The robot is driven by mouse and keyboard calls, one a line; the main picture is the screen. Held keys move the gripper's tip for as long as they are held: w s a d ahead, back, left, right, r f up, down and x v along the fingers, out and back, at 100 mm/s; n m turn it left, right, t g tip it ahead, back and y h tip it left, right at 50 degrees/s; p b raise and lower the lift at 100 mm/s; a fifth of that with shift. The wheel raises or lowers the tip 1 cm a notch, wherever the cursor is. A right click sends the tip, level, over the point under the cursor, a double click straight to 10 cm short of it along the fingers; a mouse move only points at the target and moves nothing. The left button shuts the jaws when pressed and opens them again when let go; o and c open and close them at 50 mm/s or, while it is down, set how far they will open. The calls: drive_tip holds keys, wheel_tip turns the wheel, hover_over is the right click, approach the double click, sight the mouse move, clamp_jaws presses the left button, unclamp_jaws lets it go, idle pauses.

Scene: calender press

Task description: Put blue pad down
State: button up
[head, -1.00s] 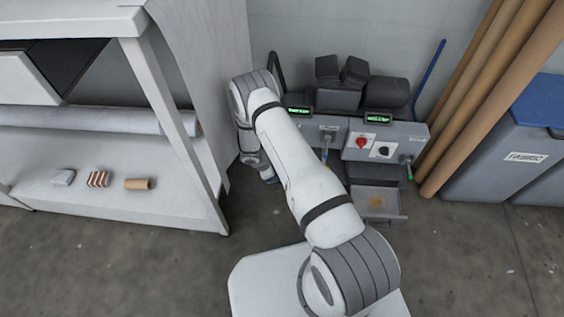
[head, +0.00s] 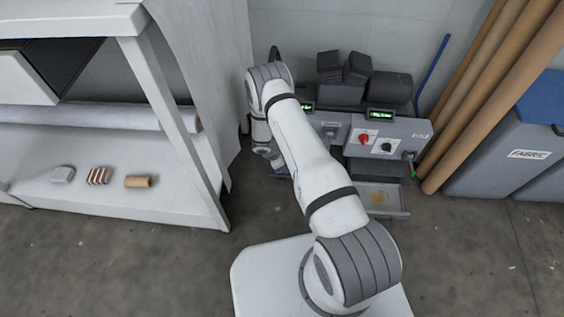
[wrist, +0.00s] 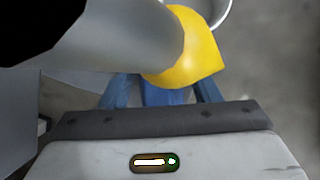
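My gripper (head: 276,165) is low at the left end of the grey press (head: 400,132), mostly hidden behind my arm in the head view. In the wrist view, several blue parts (wrist: 160,92) stick out beyond the dark plate of my gripper. I cannot tell which of them are fingers and which, if any, is the blue pad. Their far ends are hidden behind a grey rounded body and a yellow piece (wrist: 190,58). I cannot make out the blue pad in the head view.
A white workbench (head: 180,125) stands at left; its lower shelf holds a grey block (head: 62,174), a striped block (head: 98,176) and a brown roll (head: 138,181). A small tray (head: 390,211) juts from the press. Brown tubes (head: 490,90) and a grey fabric bin (head: 510,140) stand at right.

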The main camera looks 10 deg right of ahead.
drive_tip(key=shift+o, duration=0.9)
drive_tip(key=shift+r, duration=0.25)
drive_tip(key=p+v, duration=0.4)
drive_tip(key=v, duration=0.8)
drive_tip(key=s+d+r+m, duration=0.25)
drive_tip(key=r+m, duration=0.25)
drive_tip(key=r, duration=1)
drive_tip(key=s+d+r+m, duration=0.1)
drive_tip(key=d+r+m, duration=0.25)
drive_tip(key=r, duration=1.05)
drive_tip(key=s+a+r+m+y, duration=0.1)
drive_tip(key=s+r+m+y, duration=0.1)
drive_tip(key=s+r+m, duration=0.3)
drive_tip(key=s+a+r+m+y, duration=0.1)
drive_tip(key=s+r+m, duration=0.4)
drive_tip(key=s+r, duration=0.8)
drive_tip(key=s+y, duration=0.1)
drive_tip(key=s, duration=0.4)
drive_tip(key=shift+s, duration=0.2)
